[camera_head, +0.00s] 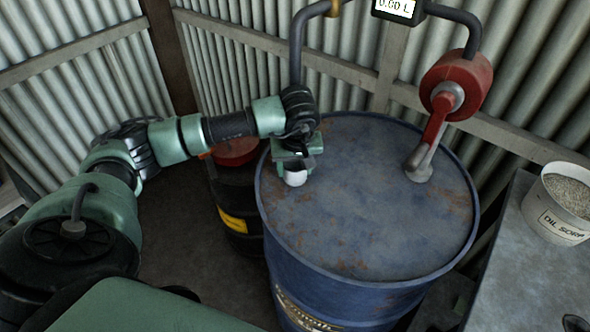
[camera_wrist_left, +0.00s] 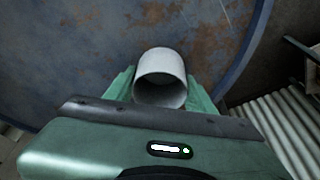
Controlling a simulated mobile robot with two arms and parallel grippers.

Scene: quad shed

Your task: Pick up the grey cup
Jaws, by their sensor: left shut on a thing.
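The grey cup (camera_head: 295,177) is a small pale cup at the left part of the blue drum's top. My left gripper (camera_head: 294,165) is over it from the wall side, shut on the cup. In the left wrist view the cup (camera_wrist_left: 161,76) sits between the two green fingers of the gripper (camera_wrist_left: 162,90), its open mouth turned toward the camera. The fingers touch it on both sides. I cannot tell whether the cup still rests on the drum or is just above it. My right gripper is in neither view.
The blue drum (camera_head: 385,215) has a rusty flat top, mostly clear. A red hand pump (camera_head: 455,85) with pipes and a meter (camera_head: 398,8) rises from it. A dark drum with a red lid (camera_head: 236,152) stands behind. An oil sorbent bucket (camera_head: 556,215) stands on a grey bench (camera_head: 515,270).

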